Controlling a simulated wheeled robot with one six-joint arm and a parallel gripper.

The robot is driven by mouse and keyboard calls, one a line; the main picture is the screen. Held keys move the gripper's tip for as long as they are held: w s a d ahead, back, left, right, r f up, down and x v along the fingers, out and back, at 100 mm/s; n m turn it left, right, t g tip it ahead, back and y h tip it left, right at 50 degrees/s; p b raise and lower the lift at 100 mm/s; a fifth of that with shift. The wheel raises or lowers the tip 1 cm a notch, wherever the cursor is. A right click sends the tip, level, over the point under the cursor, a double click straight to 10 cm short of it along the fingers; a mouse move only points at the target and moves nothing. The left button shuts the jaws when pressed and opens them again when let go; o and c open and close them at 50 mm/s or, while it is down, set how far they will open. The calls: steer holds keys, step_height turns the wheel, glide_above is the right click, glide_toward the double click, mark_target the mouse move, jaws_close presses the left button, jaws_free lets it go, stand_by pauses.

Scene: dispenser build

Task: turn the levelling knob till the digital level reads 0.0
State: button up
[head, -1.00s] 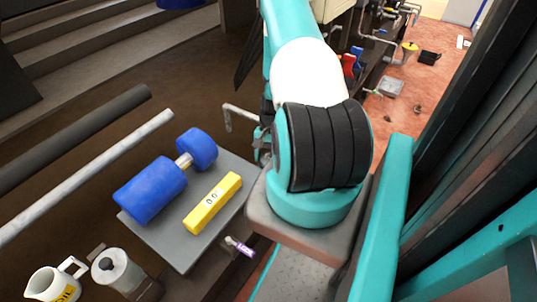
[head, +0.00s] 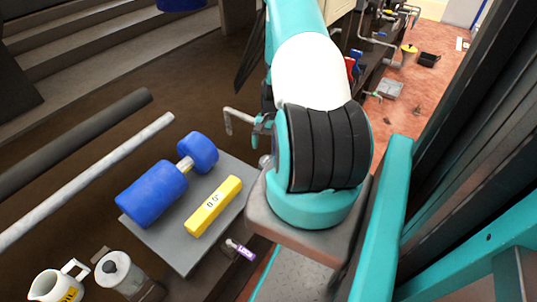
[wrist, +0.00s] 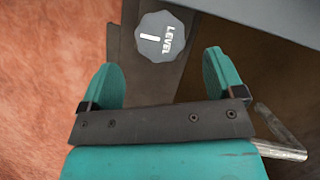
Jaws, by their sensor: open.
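The levelling knob (wrist: 162,38) is a dark grey, many-sided knob marked LEVEL with a white line. In the wrist view it lies just beyond my gripper (wrist: 160,62), sideways between the two teal fingertips, with a gap on both sides. My gripper is open and empty. In the head view my arm hides most of the gripper. The yellow digital level (head: 213,207) lies on the grey plate (head: 178,245); its small display seems to read 0.5°.
A blue roller-shaped piece (head: 152,194) lies on the plate beside the level. A small purple-tagged part (head: 240,249) is at the plate's near edge. A white jug (head: 55,284) and a lidded metal pot (head: 117,270) stand at lower left. A pale bar (head: 90,180) runs along the left.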

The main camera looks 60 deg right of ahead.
steer(key=p+v, duration=0.2)
steer(key=v, duration=0.9)
steer(key=shift+r, duration=0.35)
steer(key=shift+w, duration=0.1)
steer(key=w+a+r+n+h, duration=0.1)
steer(key=w+a+r+n, duration=0.4)
steer(key=w+a+r, duration=0.35)
steer(key=w+a+r+n, duration=0.1)
steer(key=a+r+n, duration=0.3)
steer(key=a, duration=0.5)
steer(key=w+a+r+n, duration=0.1)
steer(key=a+r+n, duration=0.1)
steer(key=a+r, duration=0.6)
steer(key=s+a+r+n+t, duration=0.1)
steer(key=s+a+r+n, duration=0.2)
steer(key=s+a+n, duration=0.5)
steer(key=s+a+r+n, duration=0.2)
steer(key=s+a+r, duration=0.35)
steer(key=a, duration=0.75)
step_height(320, 180, up, 22)
steer(key=s+p, duration=0.2)
steer(key=p, duration=2.1)
steer(key=shift+s+f+n+y, duration=0.15)
steer(key=shift+n+y, duration=0.25)
